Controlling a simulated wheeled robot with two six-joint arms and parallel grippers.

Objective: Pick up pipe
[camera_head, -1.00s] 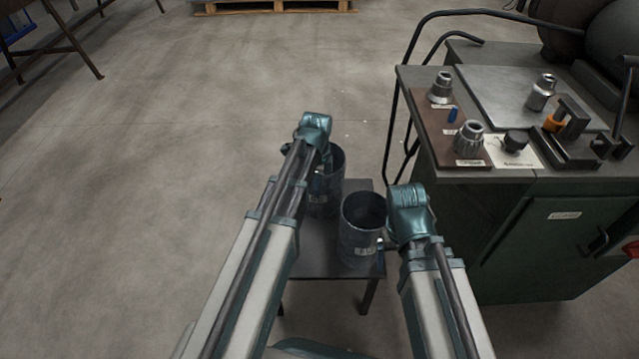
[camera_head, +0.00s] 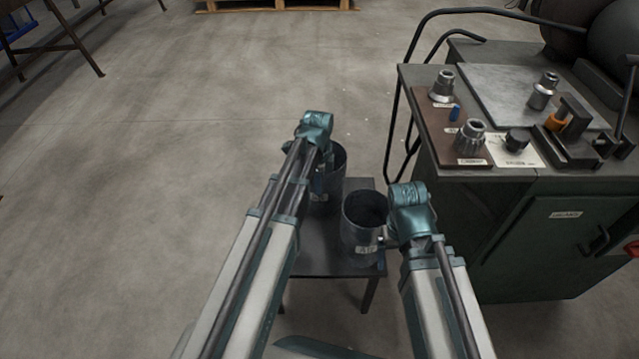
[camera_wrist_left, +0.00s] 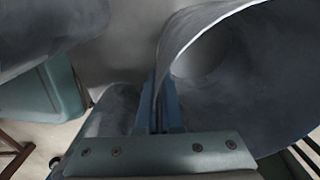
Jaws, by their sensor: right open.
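Two grey sheet-metal pipes stand upright on a small dark table (camera_head: 315,262). My left gripper (camera_head: 319,183) is at the near wall of the left pipe (camera_head: 333,165), and my arm hides part of that pipe. In the left wrist view, the left gripper's blue fingers (camera_wrist_left: 163,105) are close together with the thin wall of the left pipe (camera_wrist_left: 250,75) between them. The right pipe (camera_head: 359,225) stands nearer and carries a white label. My right gripper (camera_head: 382,244) is open beside its right wall; its fingers are mostly hidden by my wrist.
A green machine cabinet (camera_head: 530,240) stands at the right, with metal fittings and a vise-like block on its top. A bent black tube frame (camera_head: 398,110) rises at its left side. A wooden pallet (camera_head: 275,6) lies far back. The floor at left is clear.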

